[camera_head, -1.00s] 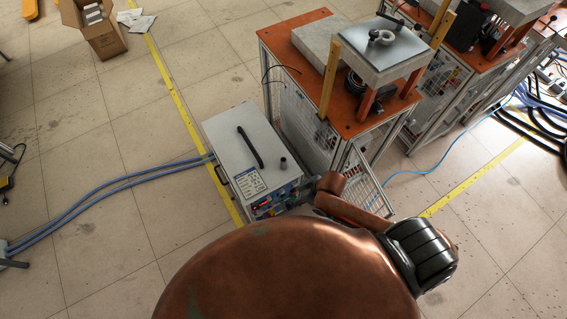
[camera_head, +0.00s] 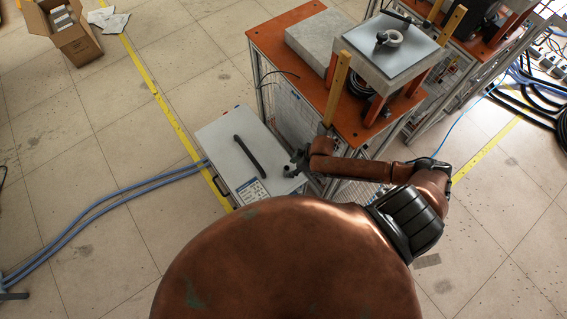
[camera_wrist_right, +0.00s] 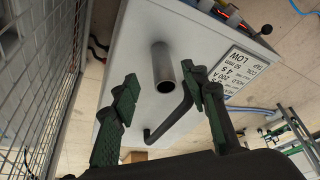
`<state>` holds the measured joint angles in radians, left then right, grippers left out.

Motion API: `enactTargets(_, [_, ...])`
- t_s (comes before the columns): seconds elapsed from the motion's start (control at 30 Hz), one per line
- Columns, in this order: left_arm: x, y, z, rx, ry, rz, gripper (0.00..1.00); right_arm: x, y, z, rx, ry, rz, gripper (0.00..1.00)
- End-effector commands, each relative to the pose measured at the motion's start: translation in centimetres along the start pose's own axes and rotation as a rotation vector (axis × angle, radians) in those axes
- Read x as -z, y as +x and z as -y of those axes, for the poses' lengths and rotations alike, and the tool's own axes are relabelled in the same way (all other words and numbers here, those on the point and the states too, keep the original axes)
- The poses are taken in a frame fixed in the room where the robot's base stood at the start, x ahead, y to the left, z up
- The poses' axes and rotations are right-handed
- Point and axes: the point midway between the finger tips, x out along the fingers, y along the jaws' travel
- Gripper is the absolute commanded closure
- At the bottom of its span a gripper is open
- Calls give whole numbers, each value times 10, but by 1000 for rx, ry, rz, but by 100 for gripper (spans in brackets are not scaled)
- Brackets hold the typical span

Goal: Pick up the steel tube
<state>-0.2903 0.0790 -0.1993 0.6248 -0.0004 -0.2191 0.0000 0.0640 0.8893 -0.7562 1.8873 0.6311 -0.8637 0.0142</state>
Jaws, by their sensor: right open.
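The steel tube (camera_wrist_right: 162,66) is a short hollow grey cylinder standing on the light grey top of a box-shaped machine (camera_wrist_right: 138,32). In the right wrist view its open end faces the camera, between and beyond the fingertips of my right gripper (camera_wrist_right: 162,95). The fingers are open, with nothing between them and apart from the tube. In the head view, my right gripper (camera_head: 298,160) is at the machine's right edge, close to the tube (camera_head: 289,171). My left gripper is out of view.
A bent black handle (camera_head: 250,157) lies along the machine's top (camera_head: 222,142), close to the tube. An orange-topped bench (camera_head: 290,42) with a wire-mesh side stands just to the right. Blue hoses (camera_head: 110,192) run left across the floor.

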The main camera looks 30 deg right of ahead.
Motion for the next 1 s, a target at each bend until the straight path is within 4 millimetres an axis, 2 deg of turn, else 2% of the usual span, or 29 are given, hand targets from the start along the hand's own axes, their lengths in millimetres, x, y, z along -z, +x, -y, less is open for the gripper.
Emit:
enactTargets(0.3, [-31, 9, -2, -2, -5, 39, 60, -8, 31, 0, -4, 17, 2, 59])
enactTargets(0.47, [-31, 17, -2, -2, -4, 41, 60, -7, 56, 4, -3, 17, 2, 59])
enactTargets(0.6, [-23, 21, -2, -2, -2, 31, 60, -6, 71, 2, -5, 15, 2, 59])
enactTargets(0.87, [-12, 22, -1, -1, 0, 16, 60, -4, 73, 2, -4, 12, 2, 59])
enactTargets(1.0, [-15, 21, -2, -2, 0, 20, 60, -4, 73, 2, -4, 12, 2, 66])
